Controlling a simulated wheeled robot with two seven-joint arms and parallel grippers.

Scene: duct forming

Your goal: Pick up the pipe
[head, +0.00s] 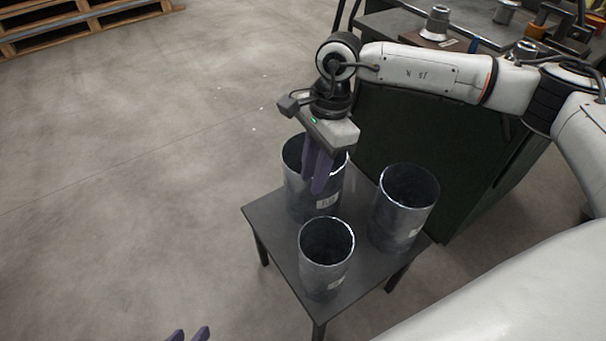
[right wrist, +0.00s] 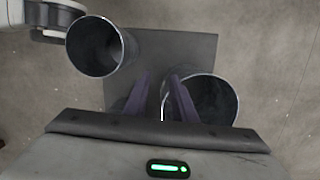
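Three grey metal pipes stand upright on a small dark table. The back-left pipe (head: 298,196) is partly hidden by my right gripper (head: 314,184). The right pipe (head: 404,207) and the front pipe (head: 326,258) stand clear of it. My right gripper points down with its purple fingers apart at the near rim of the back-left pipe. In the right wrist view the fingers (right wrist: 158,82) show a gap, with one finger overlapping the rim of a pipe (right wrist: 215,98). Whether they touch it, I cannot tell.
The small table (head: 268,222) has little bare top around the pipes. A dark green workbench (head: 440,160) with metal parts stands close behind on the right. Wooden pallets (head: 85,22) lie far back left. The floor on the left is clear. Another pipe (right wrist: 97,46) shows in the right wrist view.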

